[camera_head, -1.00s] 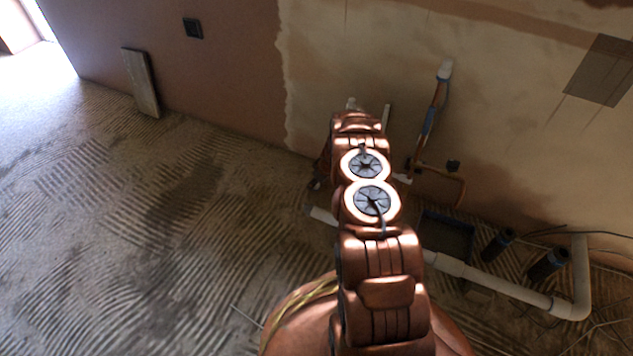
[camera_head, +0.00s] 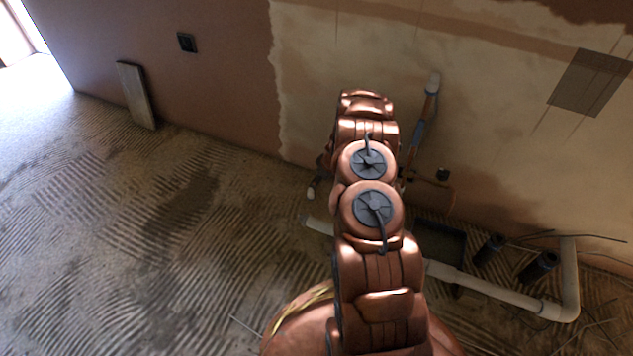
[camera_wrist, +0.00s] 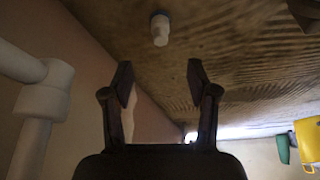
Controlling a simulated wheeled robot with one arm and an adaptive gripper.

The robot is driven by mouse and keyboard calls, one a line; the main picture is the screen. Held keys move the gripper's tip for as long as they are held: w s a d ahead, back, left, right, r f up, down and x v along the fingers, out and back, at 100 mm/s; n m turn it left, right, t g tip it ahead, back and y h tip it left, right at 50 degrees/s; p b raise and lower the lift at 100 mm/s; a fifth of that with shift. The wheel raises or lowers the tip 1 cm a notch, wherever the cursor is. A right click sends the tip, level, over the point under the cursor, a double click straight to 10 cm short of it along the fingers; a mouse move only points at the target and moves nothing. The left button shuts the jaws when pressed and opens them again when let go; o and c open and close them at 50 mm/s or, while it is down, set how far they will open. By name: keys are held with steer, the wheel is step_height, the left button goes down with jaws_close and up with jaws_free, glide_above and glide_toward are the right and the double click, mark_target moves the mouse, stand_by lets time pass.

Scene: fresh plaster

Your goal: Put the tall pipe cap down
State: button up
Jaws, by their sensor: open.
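A white pipe cap (camera_wrist: 160,30) with a bluish ring at its upper end in the picture shows in the wrist view, against the combed floor. It lies beyond my fingertips, apart from them. My gripper (camera_wrist: 160,75) is open, with nothing between its two dark fingers. In the head view a small white piece (camera_head: 311,192) shows just left of my arm, near the floor; it may be the same cap. My arm hides most of the gripper there.
A white waste pipe (camera_head: 500,288) runs along the floor by the wall. Two dark pipe stubs (camera_head: 540,265) stand behind it. A white-ended pipe (camera_head: 432,83) rises along the wall. A board (camera_head: 137,95) leans at left. The left floor is clear. A yellow container (camera_wrist: 308,140) shows in the wrist view.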

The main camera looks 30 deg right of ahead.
steer(key=a+r+y, duration=0.2)
steer(key=a+r, duration=1)
steer(key=r, duration=0.1)
steer(key=s+a+r+g+y, duration=0.1)
steer(key=s+a+r, duration=0.3)
steer(key=a+r, duration=0.25)
steer(key=s+a+r+g, duration=0.2)
steer(key=s+a+r, duration=0.1)
steer(key=a+r, duration=0.35)
steer(key=s+a+r+m+g+h, duration=0.15)
steer(key=s+r, duration=0.25)
steer(key=s, duration=0.4)
steer(key=s+a+r+g, duration=0.1)
steer(key=s+a+r, duration=0.25)
steer(key=s, duration=0.55)
steer(key=s+a+r+g+h, duration=0.1)
steer(key=s+a+r, duration=0.1)
steer(key=s+r, duration=0.45)
steer(key=s+d+m+h, duration=0.2)
steer(key=s, duration=1)
steer(key=shift+s+r+g, duration=0.15)
steer(key=shift+g, duration=0.3)
